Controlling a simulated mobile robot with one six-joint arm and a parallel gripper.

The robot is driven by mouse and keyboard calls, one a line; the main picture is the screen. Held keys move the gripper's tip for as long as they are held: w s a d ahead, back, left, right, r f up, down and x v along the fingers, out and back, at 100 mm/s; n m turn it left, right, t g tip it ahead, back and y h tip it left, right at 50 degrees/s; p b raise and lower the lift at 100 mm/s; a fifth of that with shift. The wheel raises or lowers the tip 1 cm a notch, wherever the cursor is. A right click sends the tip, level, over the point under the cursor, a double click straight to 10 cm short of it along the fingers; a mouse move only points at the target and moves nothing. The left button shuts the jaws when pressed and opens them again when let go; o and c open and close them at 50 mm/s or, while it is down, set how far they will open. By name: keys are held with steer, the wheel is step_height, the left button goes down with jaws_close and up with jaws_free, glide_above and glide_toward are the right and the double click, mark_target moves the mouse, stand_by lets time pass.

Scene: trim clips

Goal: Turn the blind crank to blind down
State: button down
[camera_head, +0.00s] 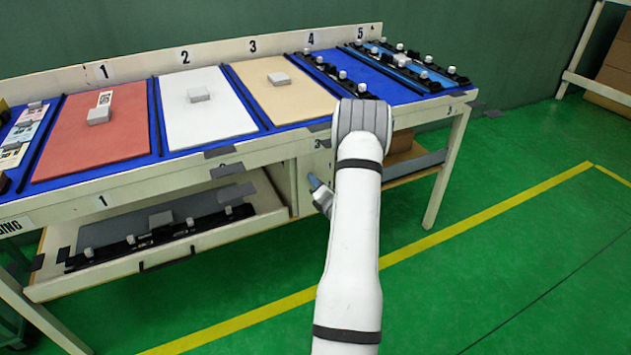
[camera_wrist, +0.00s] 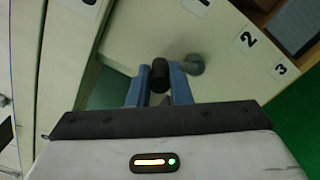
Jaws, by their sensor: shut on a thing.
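In the wrist view, the blue fingers of my gripper (camera_wrist: 157,88) are shut on a dark cylindrical crank handle (camera_wrist: 160,72). A grey round piece (camera_wrist: 193,63), perhaps the crank's hub, sits just right of the handle against a pale panel. In the head view, my gripper (camera_head: 316,186) points left at the table's front, below the top. There my wrist and arm hide most of the panel, and the crank cannot be made out. No blind can be clearly identified in either view.
The pale table (camera_head: 262,152) carries a red board (camera_head: 90,135), a white board (camera_head: 205,115) and a tan board (camera_head: 285,90). An open drawer (camera_head: 160,240) juts out left of my gripper. A lower shelf (camera_head: 405,165) is at right. The green floor at right is clear.

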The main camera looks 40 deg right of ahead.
steer(key=shift+s+d+r+m+p, duration=0.1)
steer(key=shift+d+m+p, duration=0.25)
steer(key=shift+m, duration=0.5)
steer(key=shift+s+d+m+p, duration=0.1)
steer(key=shift+d+m+p, duration=0.25)
steer(key=shift+m, duration=0.45)
steer(key=shift+s+d+r+m+p, duration=0.1)
steer(key=shift+d+m+p, duration=0.25)
steer(key=shift+m, duration=0.5)
steer(key=shift+f, duration=0.1)
steer(key=c, duration=1.3)
jaws_free()
steer(key=shift+a, duration=0.1)
steer(key=p+v, duration=0.1)
steer(key=v, duration=0.6)
steer(key=shift+s, duration=0.3)
